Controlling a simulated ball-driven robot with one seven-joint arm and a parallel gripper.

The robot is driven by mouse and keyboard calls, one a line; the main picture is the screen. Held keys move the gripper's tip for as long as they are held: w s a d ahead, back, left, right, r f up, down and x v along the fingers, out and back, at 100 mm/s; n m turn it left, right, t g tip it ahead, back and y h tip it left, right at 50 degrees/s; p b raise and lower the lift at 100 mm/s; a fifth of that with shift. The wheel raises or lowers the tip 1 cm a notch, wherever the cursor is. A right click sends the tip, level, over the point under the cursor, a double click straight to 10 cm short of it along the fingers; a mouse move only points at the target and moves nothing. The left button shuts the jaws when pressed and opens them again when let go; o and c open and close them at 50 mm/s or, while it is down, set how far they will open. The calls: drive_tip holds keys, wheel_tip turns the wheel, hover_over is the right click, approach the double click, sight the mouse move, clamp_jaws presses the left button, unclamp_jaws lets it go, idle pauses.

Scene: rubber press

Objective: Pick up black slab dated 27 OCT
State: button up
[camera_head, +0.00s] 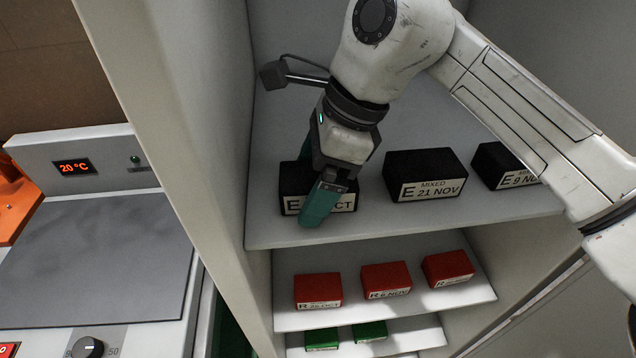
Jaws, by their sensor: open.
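A black slab (291,181) stands at the left end of the upper shelf. Its white label shows "E" and "CT"; the rest of the date is hidden by my gripper. My gripper (316,182) is at this slab, with one green finger in front of its label and the other partly seen behind its top edge. The jaws are open around the slab; I cannot tell whether they touch it. A second black slab (425,175), labelled "E MIXED 21 NOV", stands to the right. A third black slab (497,165), labelled "E 9 NO", is partly hidden by my arm.
The upper shelf (400,222) has a cabinet wall (215,130) close on its left. Red slabs (386,280) stand on the shelf below, green slabs (370,331) lower still. A machine (95,260) reading 20 °C stands outside, left.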

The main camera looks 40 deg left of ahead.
idle(0.3)
drive_tip(key=c, duration=1.2)
drive_tip(key=shift+c, duration=0.5)
drive_tip(key=shift+r, duration=0.1)
